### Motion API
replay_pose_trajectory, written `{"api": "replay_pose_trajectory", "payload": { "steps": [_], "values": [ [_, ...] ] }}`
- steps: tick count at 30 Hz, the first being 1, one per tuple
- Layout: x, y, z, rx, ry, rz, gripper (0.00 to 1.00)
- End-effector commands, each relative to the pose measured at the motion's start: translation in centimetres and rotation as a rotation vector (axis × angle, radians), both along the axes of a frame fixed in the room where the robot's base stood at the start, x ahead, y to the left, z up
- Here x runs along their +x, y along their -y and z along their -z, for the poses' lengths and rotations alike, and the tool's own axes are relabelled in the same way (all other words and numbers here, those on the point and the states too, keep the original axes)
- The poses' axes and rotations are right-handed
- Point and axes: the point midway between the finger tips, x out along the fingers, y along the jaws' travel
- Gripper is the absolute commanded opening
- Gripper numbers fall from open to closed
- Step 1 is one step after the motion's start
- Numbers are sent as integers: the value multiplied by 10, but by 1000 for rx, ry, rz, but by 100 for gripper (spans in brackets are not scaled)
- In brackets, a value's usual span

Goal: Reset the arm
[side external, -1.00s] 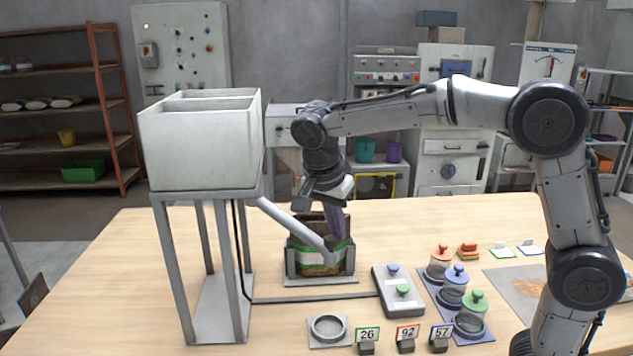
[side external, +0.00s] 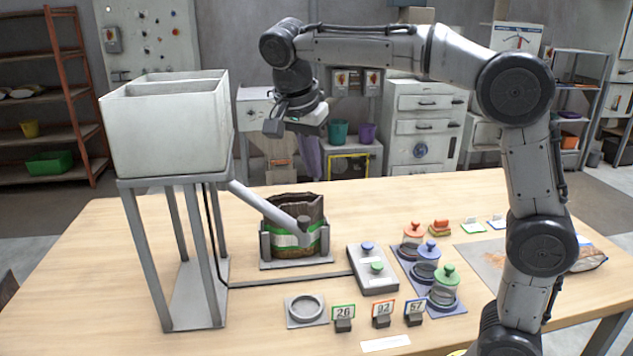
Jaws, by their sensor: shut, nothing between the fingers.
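My gripper (side external: 311,170) hangs from the raised arm, pointing down above and behind the bag. Its fingers are together with nothing between them, though they are small and blend with the background. The brown, white and green bag (side external: 290,238) stands upright and open-topped in its grey holder (side external: 297,263) under the chute. The gripper is clear of the bag.
The white hopper (side external: 165,125) on its grey stand, with a chute (side external: 265,206), is left of the arm. The table's left front is clear.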

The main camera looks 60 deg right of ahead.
Motion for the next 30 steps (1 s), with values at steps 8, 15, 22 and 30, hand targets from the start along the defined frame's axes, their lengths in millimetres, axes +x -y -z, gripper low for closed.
{"api": "replay_pose_trajectory", "payload": {
  "steps": [8, 15, 22, 30],
  "values": [
    [-1, -2, -14, 1, 6, 4, 0],
    [-56, 15, -46, 30, 95, 32, 0],
    [-139, 16, -23, 89, 134, -246, 0],
    [-205, -1, 46, 74, 161, -776, 0]
  ]
}}
